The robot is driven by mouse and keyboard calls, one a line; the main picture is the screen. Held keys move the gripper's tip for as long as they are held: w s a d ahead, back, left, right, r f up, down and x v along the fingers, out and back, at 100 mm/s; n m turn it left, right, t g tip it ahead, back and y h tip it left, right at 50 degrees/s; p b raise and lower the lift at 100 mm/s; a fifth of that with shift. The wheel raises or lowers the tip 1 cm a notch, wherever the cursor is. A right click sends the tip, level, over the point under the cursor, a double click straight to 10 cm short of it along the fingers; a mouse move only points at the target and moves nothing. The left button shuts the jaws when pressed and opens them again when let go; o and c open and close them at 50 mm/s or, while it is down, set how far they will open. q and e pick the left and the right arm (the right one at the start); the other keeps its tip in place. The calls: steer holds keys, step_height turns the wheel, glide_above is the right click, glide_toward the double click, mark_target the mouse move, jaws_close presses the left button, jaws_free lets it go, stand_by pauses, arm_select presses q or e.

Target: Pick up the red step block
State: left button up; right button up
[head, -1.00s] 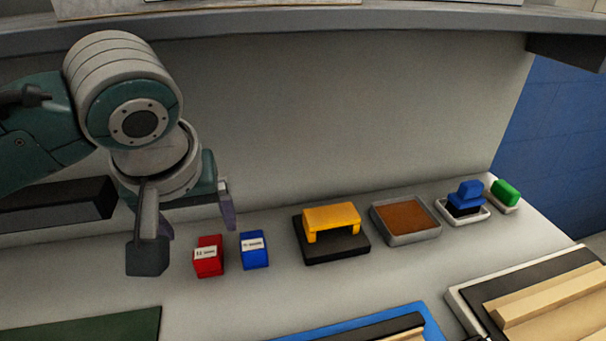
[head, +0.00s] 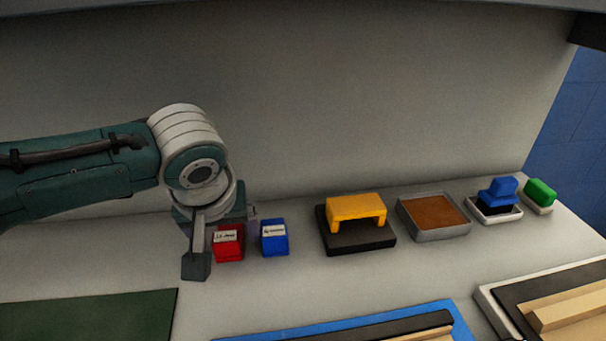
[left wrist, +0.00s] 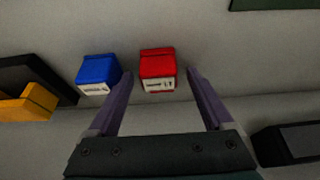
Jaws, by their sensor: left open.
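The red step block (head: 228,245) stands on the grey counter with a white label on its face. It also shows in the left wrist view (left wrist: 157,65), just beyond and between the two fingertips. My left gripper (left wrist: 160,77) is open, with one purple finger on each side of the line to the red block, and nothing is held. In the head view my left gripper (head: 226,230) is at the red block and partly hides it. Whether a finger touches the block, I cannot tell. My right gripper is not in view.
A blue block (head: 274,238) stands close beside the red one, near one finger in the wrist view. Further right are a yellow bridge (head: 356,207) on a black base, a brown-filled tray (head: 435,213), and blue and green (head: 540,191) pieces. A dark green mat (head: 90,318) lies front left.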

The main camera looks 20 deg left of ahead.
arm_select(q)
jaws_close()
stand_by(0.5)
